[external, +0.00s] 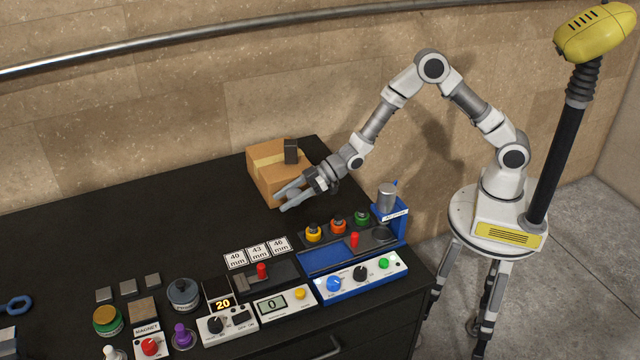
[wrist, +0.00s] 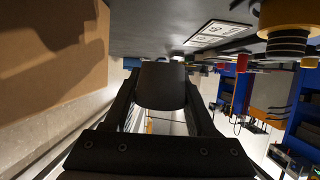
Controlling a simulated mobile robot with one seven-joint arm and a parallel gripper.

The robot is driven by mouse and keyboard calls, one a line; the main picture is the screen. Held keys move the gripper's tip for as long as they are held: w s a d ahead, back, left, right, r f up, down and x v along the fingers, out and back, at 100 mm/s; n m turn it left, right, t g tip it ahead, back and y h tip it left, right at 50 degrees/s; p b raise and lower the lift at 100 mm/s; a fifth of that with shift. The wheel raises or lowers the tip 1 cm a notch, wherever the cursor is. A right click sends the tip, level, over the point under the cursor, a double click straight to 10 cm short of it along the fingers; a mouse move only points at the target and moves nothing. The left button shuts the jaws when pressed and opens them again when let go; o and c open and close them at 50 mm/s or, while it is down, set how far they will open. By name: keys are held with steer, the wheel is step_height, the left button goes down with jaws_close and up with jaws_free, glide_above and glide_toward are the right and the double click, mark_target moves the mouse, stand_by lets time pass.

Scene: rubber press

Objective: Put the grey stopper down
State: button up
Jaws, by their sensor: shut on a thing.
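My gripper (external: 285,199) is beside the front right of the cardboard box, low over the black table. In the wrist view my gripper (wrist: 161,90) is shut on a dark grey, slightly tapered piece, the grey stopper (wrist: 163,85), which sits between the two fingertips. In the external view I cannot make out the stopper at the fingers. I cannot tell whether its lower end touches the table.
The cardboard box (external: 268,182) carries a dark block (external: 291,152). White cards (external: 258,254) and several instruments lie in front.

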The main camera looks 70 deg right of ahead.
mark_target(287, 221)
step_height(287, 221, down, 4)
steer(key=shift+r, duration=0.2)
steer(key=shift+f+b, duration=0.3)
steer(key=shift+b, duration=0.2)
steer(key=shift+f+b, duration=0.3)
steer(key=shift+b, duration=0.05)
steer(key=o, duration=1.3)
steer(key=shift+o, duration=0.2)
steer(key=shift+r, duration=0.1)
